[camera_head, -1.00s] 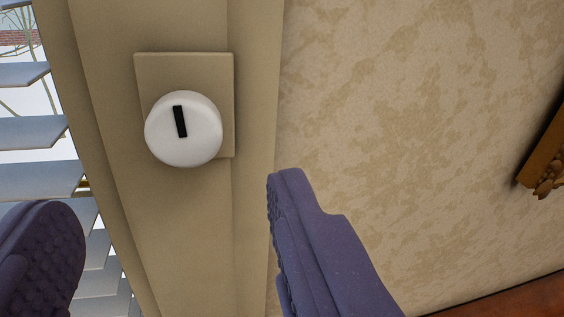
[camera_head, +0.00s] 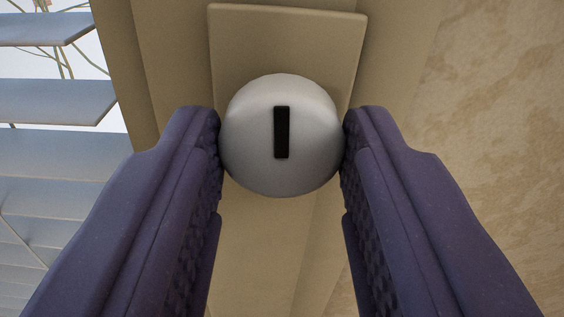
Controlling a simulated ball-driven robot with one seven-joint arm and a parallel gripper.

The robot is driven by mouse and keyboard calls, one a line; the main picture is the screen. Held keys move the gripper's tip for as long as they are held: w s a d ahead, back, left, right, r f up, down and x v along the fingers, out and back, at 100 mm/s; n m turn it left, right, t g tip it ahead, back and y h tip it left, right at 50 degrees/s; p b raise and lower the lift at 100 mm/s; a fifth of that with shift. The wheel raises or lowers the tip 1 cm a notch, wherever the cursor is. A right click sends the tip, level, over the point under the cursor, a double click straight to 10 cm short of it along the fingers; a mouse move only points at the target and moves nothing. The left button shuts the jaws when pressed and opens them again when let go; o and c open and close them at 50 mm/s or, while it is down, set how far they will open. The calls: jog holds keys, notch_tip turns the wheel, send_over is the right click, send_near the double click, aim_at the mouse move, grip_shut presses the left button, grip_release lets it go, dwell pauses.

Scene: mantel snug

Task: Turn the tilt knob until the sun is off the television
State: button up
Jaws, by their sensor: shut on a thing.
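The tilt knob (camera_head: 250,150) is a round white knob with a black bar mark on its face. The mark stands close to upright in the picture. The knob sits on a square beige plate (camera_head: 288,40) fixed to the window frame. My gripper (camera_head: 281,143) has one purple finger on each side of the knob, both touching it, and is shut on it. The blind's slats (camera_head: 50,100) show at the left, spaced apart with bright light between the upper ones. The television is not in view.
The beige window frame (camera_head: 165,50) runs behind the knob. Patterned wallpaper (camera_head: 490,130) fills the right side. Bare branches show outside through the blind at the upper left.

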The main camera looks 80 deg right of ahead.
jog(key=shift+w+r+m+p, duration=0.1)
jog(key=shift+r+m+p, duration=0.15)
jog(key=shift+m+p, duration=0.75)
jog(key=shift+f+m+p, duration=0.2)
jog(key=shift+m+p, duration=0.7)
jog(key=shift+p, duration=0.1)
jog(key=o, duration=1.1)
jog(key=shift+c, duration=0.2)
jog(key=shift+a, duration=0.1)
jog(key=p+v, duration=0.1)
jog(key=v, duration=0.6)
jog(key=shift+a, duration=0.3)
jog(key=shift+f, duration=0.1)
